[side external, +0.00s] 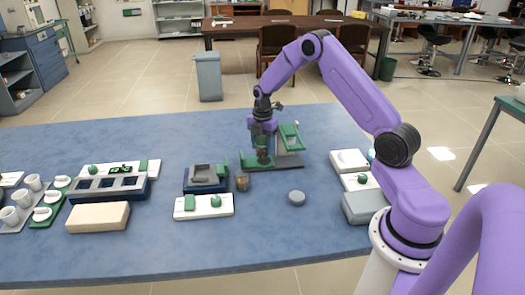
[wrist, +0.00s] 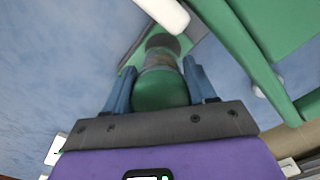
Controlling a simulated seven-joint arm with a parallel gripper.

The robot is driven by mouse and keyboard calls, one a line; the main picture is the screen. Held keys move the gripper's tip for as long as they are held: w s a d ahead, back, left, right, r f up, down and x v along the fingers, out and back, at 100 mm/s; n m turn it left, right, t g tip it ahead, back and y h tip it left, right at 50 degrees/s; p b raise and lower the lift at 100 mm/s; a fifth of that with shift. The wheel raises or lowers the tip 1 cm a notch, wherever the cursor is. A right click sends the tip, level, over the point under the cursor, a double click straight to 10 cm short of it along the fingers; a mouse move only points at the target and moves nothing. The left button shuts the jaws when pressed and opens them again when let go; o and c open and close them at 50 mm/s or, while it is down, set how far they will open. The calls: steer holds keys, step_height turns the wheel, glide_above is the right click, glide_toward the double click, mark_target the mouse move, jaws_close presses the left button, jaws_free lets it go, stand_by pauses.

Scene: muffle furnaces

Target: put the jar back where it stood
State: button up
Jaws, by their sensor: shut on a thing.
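My gripper (side external: 262,143) points down at the left part of a stand with a dark grey base (side external: 290,160) and a tilted green panel (side external: 290,136). It is shut on a jar. In the wrist view the jar's green lid (wrist: 160,91) sits between the two blue fingers of my gripper (wrist: 160,78), with a clear, brownish body (wrist: 160,58) beyond it. In the side view the jar (side external: 262,152) is small and partly covered by the fingers. It looks upright, over or on the stand's left end; I cannot tell if it touches.
A small brownish container (side external: 242,182) stands left of the stand, beside a dark blue furnace-like unit (side external: 206,178). The blue table (side external: 140,247) is clear in front.

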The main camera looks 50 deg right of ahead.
step_height(320, 180, up, 6)
steer(key=shift+r, duration=0.45)
steer(key=shift+s+a+r, duration=0.1)
steer(key=shift+s+a, duration=0.1)
steer(key=shift+a, duration=0.1)
steer(key=s+a+f, duration=0.5)
steer(key=s+a, duration=0.4)
steer(key=s, duration=0.1)
steer(key=shift+w+a+f, duration=0.1)
steer(key=shift+f, duration=2.7)
steer(key=shift+f, duration=0.55)
steer(key=o, duration=1.4)
step_height(320, 180, up, 8)
steer(key=shift+r, duration=0.1)
